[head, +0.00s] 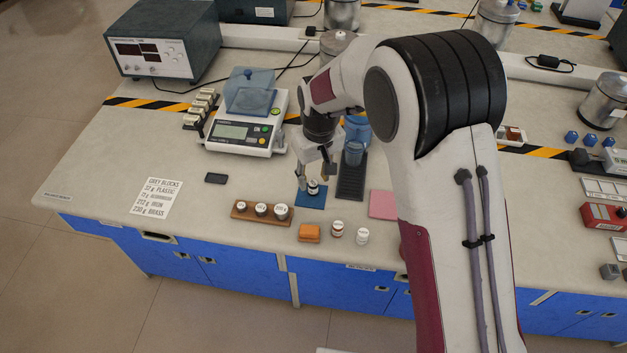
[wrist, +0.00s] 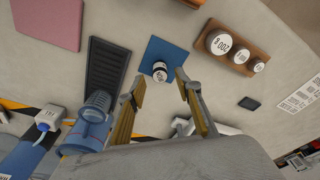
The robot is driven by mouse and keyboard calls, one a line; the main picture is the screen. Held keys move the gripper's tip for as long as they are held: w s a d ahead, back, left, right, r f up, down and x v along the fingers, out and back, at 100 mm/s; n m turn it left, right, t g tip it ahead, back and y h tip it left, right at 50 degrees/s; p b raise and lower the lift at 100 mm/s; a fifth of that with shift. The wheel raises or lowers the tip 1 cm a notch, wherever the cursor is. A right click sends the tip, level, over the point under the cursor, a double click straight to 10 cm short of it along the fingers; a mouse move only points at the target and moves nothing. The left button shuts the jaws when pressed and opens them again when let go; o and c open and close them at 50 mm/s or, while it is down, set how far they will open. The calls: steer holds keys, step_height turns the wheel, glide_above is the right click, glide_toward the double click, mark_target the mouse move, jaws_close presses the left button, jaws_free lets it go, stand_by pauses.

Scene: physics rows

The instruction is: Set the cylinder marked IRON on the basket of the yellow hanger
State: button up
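A small dark cylinder with a pale label (head: 313,188) stands on a blue mat (head: 304,202); the label is too small to read. It also shows on the mat in the wrist view (wrist: 160,71). Two more small capped cylinders, one brown and white (head: 337,229) and one white (head: 362,236), stand near the front edge, their labels unreadable. My gripper (head: 313,178) is open and empty, pointing down over the blue mat. In the wrist view, its fingertips (wrist: 160,86) are spread on either side of the dark cylinder, apart from it. I cannot make out a yellow hanger or its basket.
A wooden block with several weights (head: 240,212) lies left of the mat. A scale (head: 240,137) is behind. A dark tray (head: 351,184) and pink mat (head: 383,204) lie to the right. The left bench surface is mostly clear.

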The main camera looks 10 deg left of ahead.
step_height(320, 180, up, 8)
steer(key=shift+s+d+r, duration=0.2)
steer(key=shift+s+d, duration=0.15)
steer(key=shift+s, duration=0.05)
stand_by(0.6)
steer(key=s+d+r+m+t, duration=0.1)
steer(key=s+d+r+m, duration=0.1)
steer(key=s+d+r, duration=0.45)
steer(key=s+d+r+m+t, duration=0.1)
steer(key=s+d+r, duration=0.3)
steer(key=d+r, duration=0.5)
steer(key=s+d+m+t, duration=0.1)
steer(key=s+d+m, duration=0.1)
steer(key=s+d, duration=0.3)
steer(key=s+d+m+t, duration=0.1)
steer(key=s+d, duration=0.4)
steer(key=s, duration=0.7)
steer(key=shift+d+f+m+h, duration=0.15)
steer(key=shift+d+m+h, duration=0.25)
steer(key=shift+m, duration=0.2)
